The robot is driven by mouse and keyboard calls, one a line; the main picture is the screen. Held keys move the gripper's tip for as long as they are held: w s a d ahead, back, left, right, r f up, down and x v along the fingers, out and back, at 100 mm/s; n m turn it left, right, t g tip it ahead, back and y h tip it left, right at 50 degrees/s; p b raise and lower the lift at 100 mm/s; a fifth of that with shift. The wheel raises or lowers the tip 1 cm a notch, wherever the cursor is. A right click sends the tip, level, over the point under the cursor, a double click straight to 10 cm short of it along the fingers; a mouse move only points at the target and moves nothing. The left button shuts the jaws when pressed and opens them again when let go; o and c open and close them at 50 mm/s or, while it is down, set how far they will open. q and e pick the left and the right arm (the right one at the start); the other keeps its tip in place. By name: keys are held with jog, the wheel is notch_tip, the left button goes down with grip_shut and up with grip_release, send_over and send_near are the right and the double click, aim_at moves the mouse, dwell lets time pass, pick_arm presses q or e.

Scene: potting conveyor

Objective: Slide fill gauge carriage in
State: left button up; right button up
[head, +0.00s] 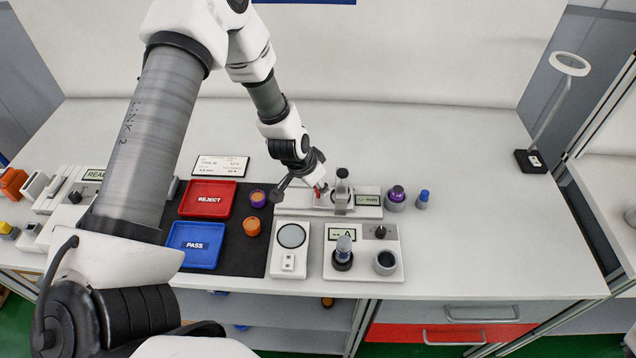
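The fill gauge (367,197) is a pale bar unit with a small "mm" display, lying flat toward the back middle of the table. Its grey carriage (342,190) stands upright on the bar, just left of the display. A small red part shows at the bar's left end. My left gripper (299,190) hangs low at that left end, left of the carriage. Its fingers look spread, one to the left and one near the red part. It holds nothing that I can see. The gripper partly hides the bar's left end. My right gripper is out of view.
A scale (291,262) and a meter unit (362,275) stand in front.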

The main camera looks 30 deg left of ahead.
pick_arm(q)
jog(key=shift+o, duration=1)
jog(key=shift+d, duration=0.3)
jog(key=shift+s+a+r, duration=0.1)
jog(key=shift+a+r, duration=0.05)
jog(key=shift+a, duration=0.1)
jog(key=d+v, duration=0.1)
jog(key=v, duration=1)
jog(key=shift+s+a+r, duration=0.2)
jog(key=shift+a+r, duration=0.1)
jog(key=shift+a, duration=0.1)
